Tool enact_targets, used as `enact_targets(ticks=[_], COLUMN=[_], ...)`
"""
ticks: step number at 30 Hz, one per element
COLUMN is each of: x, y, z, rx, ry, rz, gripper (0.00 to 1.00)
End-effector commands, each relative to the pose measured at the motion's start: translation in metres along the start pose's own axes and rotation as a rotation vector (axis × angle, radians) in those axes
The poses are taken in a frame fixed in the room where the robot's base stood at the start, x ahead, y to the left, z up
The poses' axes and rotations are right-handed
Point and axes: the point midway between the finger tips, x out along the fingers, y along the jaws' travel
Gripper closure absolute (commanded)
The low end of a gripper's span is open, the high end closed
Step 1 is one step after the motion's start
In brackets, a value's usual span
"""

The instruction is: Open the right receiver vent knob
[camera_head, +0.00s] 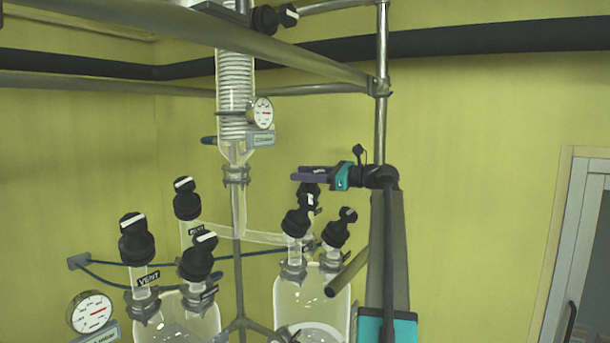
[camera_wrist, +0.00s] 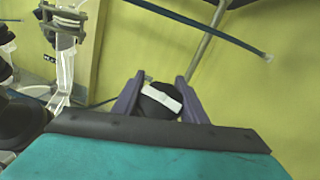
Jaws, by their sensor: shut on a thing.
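The right receiver (camera_head: 312,302) is a clear glass vessel in the head view, with several black knobs on its top. My gripper (camera_head: 304,174) is above the rear knob (camera_head: 309,196), its purple fingers pointing left. In the wrist view, my gripper (camera_wrist: 157,86) is shut on a black knob (camera_wrist: 158,102) with a white bar, one finger on each side. The bar lies nearly crosswise between the fingers, slightly tilted. The front-left knob (camera_head: 296,223) and right knob (camera_head: 341,228) stand clear of the fingers. I cannot read a vent label on this receiver.
The left receiver (camera_head: 175,315) carries several black knobs, one above a VENT label (camera_head: 148,281). A coiled glass condenser (camera_head: 235,90) with a gauge hangs above. A steel post (camera_head: 382,100) rises close behind my arm. Free room lies to the right.

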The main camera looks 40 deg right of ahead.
Motion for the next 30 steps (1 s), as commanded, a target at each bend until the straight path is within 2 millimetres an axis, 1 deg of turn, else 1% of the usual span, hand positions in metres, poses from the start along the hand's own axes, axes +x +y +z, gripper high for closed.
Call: enact_targets(ticks=[10,11,12,14,25,30], x=[0.0001,0.0001,0.0000,0.0000,0.0000,-0.0002], y=[0.0006,0.0005,0.0006,0.0005,-0.0001,-0.0020], z=[-0.0004,-0.0004,-0.0005,-0.0005,0.0006,0.0066], rx=[-0.002,-0.002,-0.002,-0.002,-0.001,-0.002], ry=[0.002,0.002,0.002,0.002,0.001,0.001], rz=[0.004,0.004,0.004,0.003,0.003,0.003], gripper=[0.84,0.60,0.53,0.43,0.43,0.43])
